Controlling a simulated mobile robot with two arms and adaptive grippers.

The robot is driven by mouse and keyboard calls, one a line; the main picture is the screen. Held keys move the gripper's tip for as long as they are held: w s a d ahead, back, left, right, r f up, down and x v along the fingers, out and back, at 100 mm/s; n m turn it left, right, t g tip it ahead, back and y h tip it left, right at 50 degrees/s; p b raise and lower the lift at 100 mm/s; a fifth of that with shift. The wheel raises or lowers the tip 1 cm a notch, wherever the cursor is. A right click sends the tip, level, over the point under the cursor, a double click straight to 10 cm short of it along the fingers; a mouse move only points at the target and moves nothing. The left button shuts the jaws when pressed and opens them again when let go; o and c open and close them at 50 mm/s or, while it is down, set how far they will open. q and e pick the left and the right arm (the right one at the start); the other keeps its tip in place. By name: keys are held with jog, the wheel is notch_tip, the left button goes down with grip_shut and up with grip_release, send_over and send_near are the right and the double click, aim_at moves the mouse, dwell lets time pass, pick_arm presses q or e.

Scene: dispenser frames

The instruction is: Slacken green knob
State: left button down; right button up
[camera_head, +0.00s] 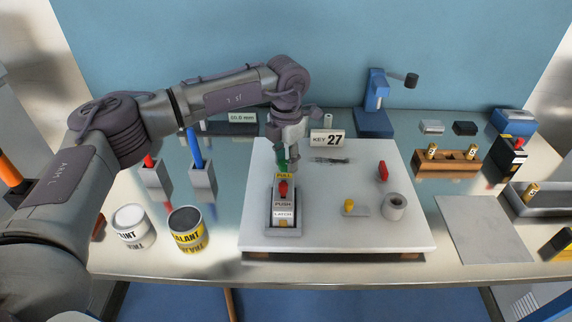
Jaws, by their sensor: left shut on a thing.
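A green knob (282,154) is near the back left of the white board (330,236), just behind the PULL label. My left gripper (285,148) comes down over it from above and is shut on it; the fingers hide part of the knob. In front of the knob is a panel with a red knob (283,188) between PULL and PUSH labels and a LATCH label (283,213) below. My right gripper is not in the view.
The board also bears a red handle (382,171), a grey ring (394,206), a yellow knob (349,206) and a KEY 27 sign (327,137). Paint (131,226) and sealant (187,229) cans stand left. A grey mat (483,229) lies clear at right.

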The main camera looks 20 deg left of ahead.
pick_arm(q)
jog(key=m+b, duration=0.1)
jog(key=m, duration=0.1)
jog(key=shift+m, duration=0.4)
jog(key=m+b, duration=0.1)
jog(key=m, duration=0.2)
jog(key=shift+m+b, duration=0.3)
jog(key=shift+b, duration=0.1)
jog(key=m+b, duration=0.1)
jog(key=m, duration=0.4)
jog(key=shift+s+r, duration=0.1)
jog(key=c, duration=0.8)
grip_release()
